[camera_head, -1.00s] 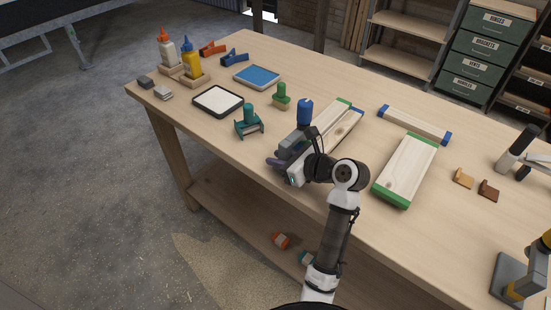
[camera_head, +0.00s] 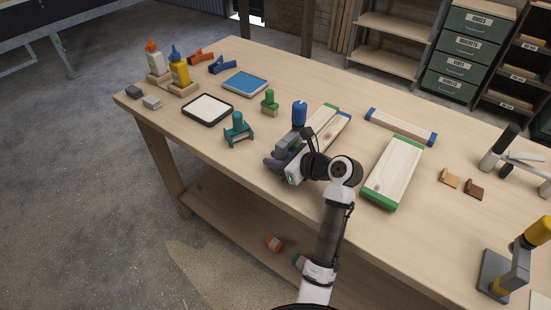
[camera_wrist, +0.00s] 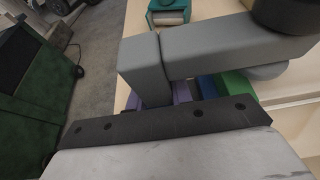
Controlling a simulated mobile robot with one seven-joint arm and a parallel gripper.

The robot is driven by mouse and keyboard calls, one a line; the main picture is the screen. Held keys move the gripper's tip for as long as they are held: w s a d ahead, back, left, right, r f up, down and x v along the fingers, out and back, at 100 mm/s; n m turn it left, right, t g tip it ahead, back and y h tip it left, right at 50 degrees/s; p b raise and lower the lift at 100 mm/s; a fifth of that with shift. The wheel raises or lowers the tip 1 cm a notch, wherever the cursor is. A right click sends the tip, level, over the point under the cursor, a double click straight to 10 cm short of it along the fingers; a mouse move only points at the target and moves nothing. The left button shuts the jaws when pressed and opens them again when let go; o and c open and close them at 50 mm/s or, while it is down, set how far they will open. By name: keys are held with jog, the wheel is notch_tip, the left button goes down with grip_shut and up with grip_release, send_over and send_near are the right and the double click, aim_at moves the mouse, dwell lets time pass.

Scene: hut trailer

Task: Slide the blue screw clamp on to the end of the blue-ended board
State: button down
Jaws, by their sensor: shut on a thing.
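The blue screw clamp (camera_head: 299,113) has an upright blue handle and a grey frame. My gripper (camera_head: 281,160) is shut on it near the front edge of the table. In the wrist view, the grey frame (camera_wrist: 225,45) fills the upper middle, with purple parts below it. I cannot tell whether the clamp touches a board. Another blue-ended board (camera_head: 400,126) lies farther right, apart from the clamp.
A wide green-ended board (camera_head: 393,173) lies right of my arm. A teal clamp (camera_head: 238,130) and a green-handled stamp-like tool (camera_head: 270,103) stand to the left. A yellow-handled clamp (camera_head: 510,268) stands at the right. Free tabletop (camera_head: 320,205) shows at the front.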

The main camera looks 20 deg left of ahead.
jog(key=c, duration=1.2)
grip_release()
jog(key=shift+r, duration=0.15)
jog(key=shift+o, duration=0.2)
jog(key=shift+f, duration=0.2)
